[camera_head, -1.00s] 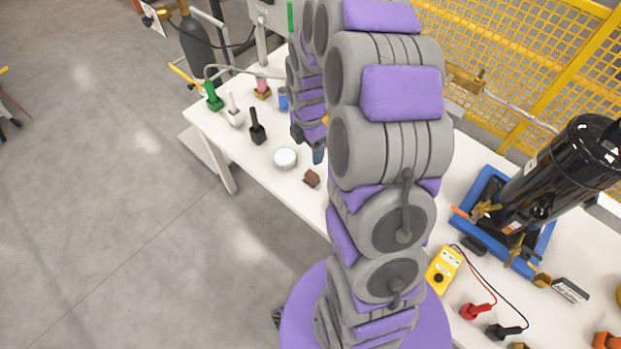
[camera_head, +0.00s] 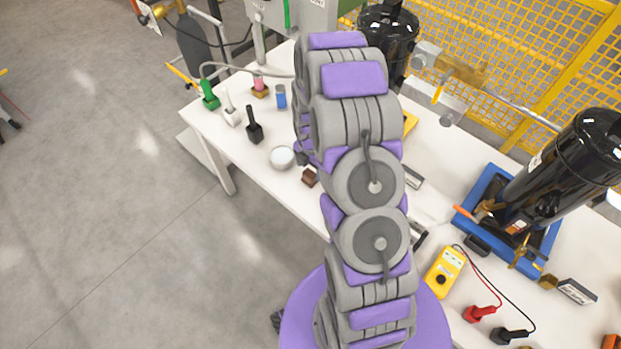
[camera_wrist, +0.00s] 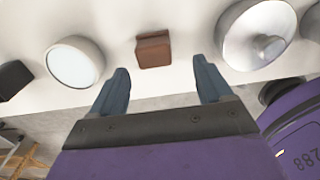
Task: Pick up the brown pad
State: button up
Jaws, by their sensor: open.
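The brown pad (camera_head: 309,177) is a small dark brown block on the white table, just left of my arm in the head view. In the wrist view the brown pad (camera_wrist: 153,50) lies ahead of my gripper (camera_wrist: 163,82), roughly centred between the two blue-grey fingertips and a little beyond them. The fingers are spread apart with nothing between them. In the head view my gripper is hidden behind my arm.
A round white-topped tin (camera_head: 282,157) stands left of the pad and also shows in the wrist view (camera_wrist: 75,62). A silver round part (camera_wrist: 256,35) lies right of it. A black-handled tool (camera_head: 254,130) stands farther left. The white table (camera_head: 263,178) has its front edge close by.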

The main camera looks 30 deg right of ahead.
aim_at(310, 173)
jog(key=shift+a+f, duration=0.1)
jog(key=shift+f, duration=0.35)
jog(key=f, duration=0.1)
jog(key=f+b, duration=0.1)
jog(key=f, duration=0.2)
jog(key=shift+w+f+b, duration=0.2)
jog(key=shift+w+b, duration=0.2)
jog(key=shift+d+f, duration=0.2)
jog(key=shift+f, duration=0.1)
jog(key=c, duration=1)
